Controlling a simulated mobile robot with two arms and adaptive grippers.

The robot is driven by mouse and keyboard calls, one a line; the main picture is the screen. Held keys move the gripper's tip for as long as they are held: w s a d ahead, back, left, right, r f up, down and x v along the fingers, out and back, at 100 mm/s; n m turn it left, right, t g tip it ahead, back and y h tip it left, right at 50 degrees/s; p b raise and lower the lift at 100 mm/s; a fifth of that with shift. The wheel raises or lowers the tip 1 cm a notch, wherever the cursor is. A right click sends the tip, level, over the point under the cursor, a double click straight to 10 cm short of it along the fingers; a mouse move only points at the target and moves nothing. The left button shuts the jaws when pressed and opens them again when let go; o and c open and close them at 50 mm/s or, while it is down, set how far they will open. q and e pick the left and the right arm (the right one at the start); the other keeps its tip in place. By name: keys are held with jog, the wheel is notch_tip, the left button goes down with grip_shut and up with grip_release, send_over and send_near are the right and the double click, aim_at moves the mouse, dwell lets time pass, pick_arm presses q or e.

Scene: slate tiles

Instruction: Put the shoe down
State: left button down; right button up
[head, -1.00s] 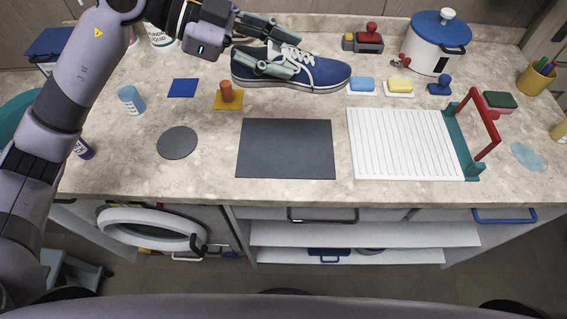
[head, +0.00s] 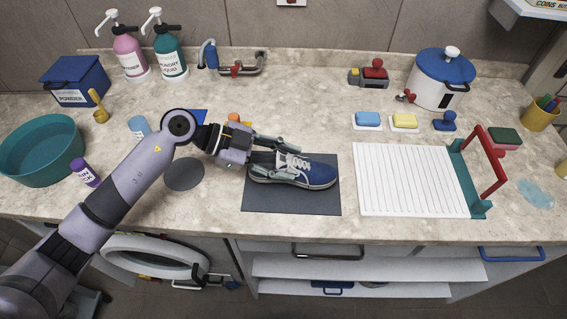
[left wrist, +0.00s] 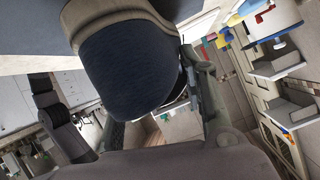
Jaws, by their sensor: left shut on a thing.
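A blue shoe (head: 312,172) with white laces and a pale sole is over the dark slate mat (head: 290,205), its toe to the right. My left gripper (head: 272,158) is shut on the heel end of the shoe, one finger on each side. In the left wrist view, the shoe's dark blue heel (left wrist: 130,70) fills the space between the fingers. The sole looks level and close to the mat; I cannot tell whether it touches. My right gripper is not in view.
A white ribbed drainboard (head: 408,180) with a red handle lies to the right of the mat. A round dark coaster (head: 184,174) lies to its left. Sponges (head: 368,119) and a white cooker (head: 441,80) stand behind. A teal basin (head: 42,150) is at far left.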

pick_arm(q)
jog(key=shift+f, duration=0.7)
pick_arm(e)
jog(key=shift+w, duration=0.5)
pick_arm(q)
jog(key=shift+f, duration=0.15)
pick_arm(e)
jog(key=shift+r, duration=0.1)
pick_arm(q)
jog(key=c, duration=1.2)
grip_release()
jog(key=shift+o, duration=1.1)
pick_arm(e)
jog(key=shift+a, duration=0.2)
